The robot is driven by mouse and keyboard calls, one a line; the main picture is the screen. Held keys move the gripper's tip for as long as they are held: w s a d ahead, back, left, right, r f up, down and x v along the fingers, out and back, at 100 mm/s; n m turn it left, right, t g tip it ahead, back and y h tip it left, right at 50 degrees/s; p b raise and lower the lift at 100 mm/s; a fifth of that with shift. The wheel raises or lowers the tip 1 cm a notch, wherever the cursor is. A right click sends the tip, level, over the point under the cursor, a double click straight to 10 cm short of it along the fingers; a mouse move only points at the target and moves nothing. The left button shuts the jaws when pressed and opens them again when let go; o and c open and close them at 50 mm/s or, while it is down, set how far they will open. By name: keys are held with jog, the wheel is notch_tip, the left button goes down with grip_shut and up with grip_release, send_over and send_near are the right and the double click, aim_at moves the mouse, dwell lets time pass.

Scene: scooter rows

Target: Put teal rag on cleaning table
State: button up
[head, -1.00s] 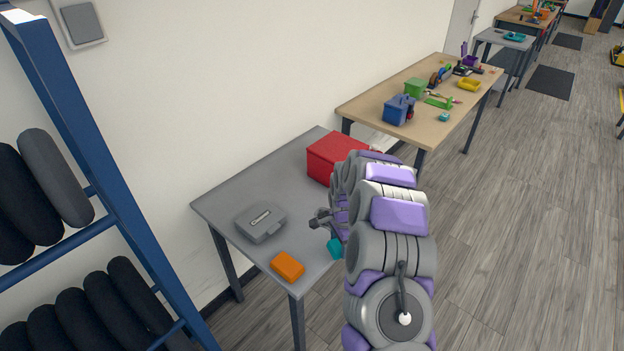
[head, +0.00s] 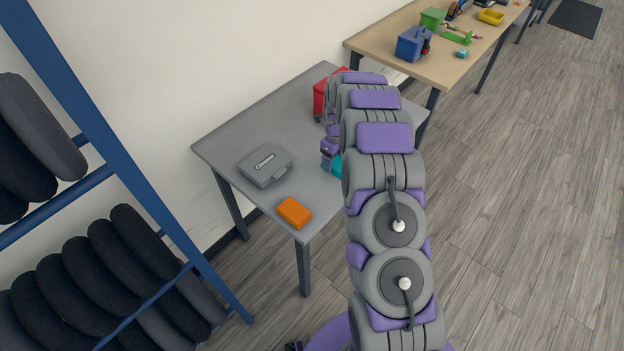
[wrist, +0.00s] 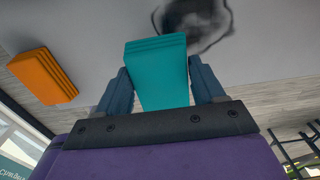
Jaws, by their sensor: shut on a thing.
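The teal rag (head: 337,168) is a folded block with ridged layers. In the wrist view the rag (wrist: 158,85) sits between the two fingers of my gripper (wrist: 159,68), which is shut on it. In the head view my gripper (head: 329,150) is low over the right part of the grey table (head: 225,138), partly hidden by my arm. I cannot tell whether the rag touches the tabletop. An orange block (head: 294,213) lies at the table's near corner; it also shows at left in the wrist view (wrist: 42,77).
A grey case (head: 265,165) lies left on the grey table. A red box (head: 322,97) stands at its back, partly behind my arm. A dark smear (wrist: 195,20) shows on the surface in the wrist view. A blue rack with tyres (head: 90,260) stands at left.

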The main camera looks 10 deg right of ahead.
jog(key=b, duration=0.2)
send_over(311, 194)
jog(key=w+d, duration=0.1)
jog(key=shift+w+d+f, duration=0.2)
jog(key=shift+f, duration=0.25)
jog(key=shift+s+a+f, duration=0.1)
jog(key=shift+s+a, duration=0.45)
notch_tip(311, 194, down, 4)
jog(key=shift+a+r+b, duration=0.15)
jog(key=shift+b, duration=0.6)
jog(key=shift+r, duration=0.15)
jog(key=o, duration=1)
